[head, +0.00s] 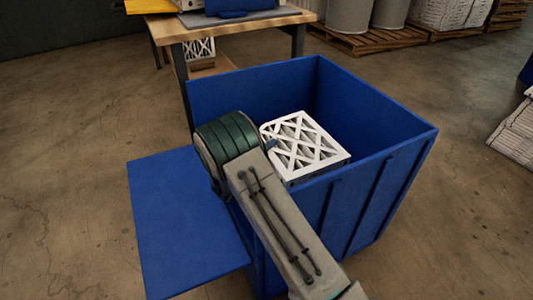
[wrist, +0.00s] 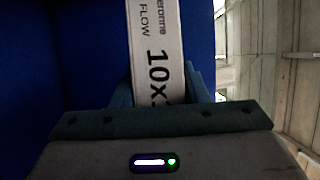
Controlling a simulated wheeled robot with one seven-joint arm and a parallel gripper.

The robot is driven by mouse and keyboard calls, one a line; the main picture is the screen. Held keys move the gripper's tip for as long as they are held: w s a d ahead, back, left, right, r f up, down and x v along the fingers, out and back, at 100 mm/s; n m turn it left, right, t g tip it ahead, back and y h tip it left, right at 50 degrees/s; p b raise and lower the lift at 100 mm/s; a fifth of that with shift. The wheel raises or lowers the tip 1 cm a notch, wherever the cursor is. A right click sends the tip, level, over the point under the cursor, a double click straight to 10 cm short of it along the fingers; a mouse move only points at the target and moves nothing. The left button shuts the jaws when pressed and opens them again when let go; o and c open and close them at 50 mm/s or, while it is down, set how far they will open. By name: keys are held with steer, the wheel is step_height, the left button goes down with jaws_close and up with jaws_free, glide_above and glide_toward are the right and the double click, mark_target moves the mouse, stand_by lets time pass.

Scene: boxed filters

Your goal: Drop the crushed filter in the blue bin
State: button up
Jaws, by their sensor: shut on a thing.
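A white filter with a lattice face (head: 305,143) is inside the opening of the blue bin (head: 378,190), near its near-left corner. Its lower part is hidden behind the bin's near wall, and I cannot make out crush damage. My gripper (head: 270,147) is shut on the filter, its fingers mostly hidden by my wrist in the head view. In the wrist view my gripper (wrist: 165,88) grips the narrow printed edge of the filter (wrist: 155,40), with blue bin wall around it.
A blue flap (head: 185,225) sticks out at the bin's left side. A wooden table (head: 225,28) with items on it stands behind. Pallets with drums (head: 350,15) are at the back. Stacked white filters (head: 515,135) lie at the right edge.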

steer(key=o, duration=1.1)
steer(key=shift+o, duration=0.2)
steer(key=p+v, duration=0.5)
steer(key=v, duration=0.8)
steer(key=shift+s+a, duration=0.3)
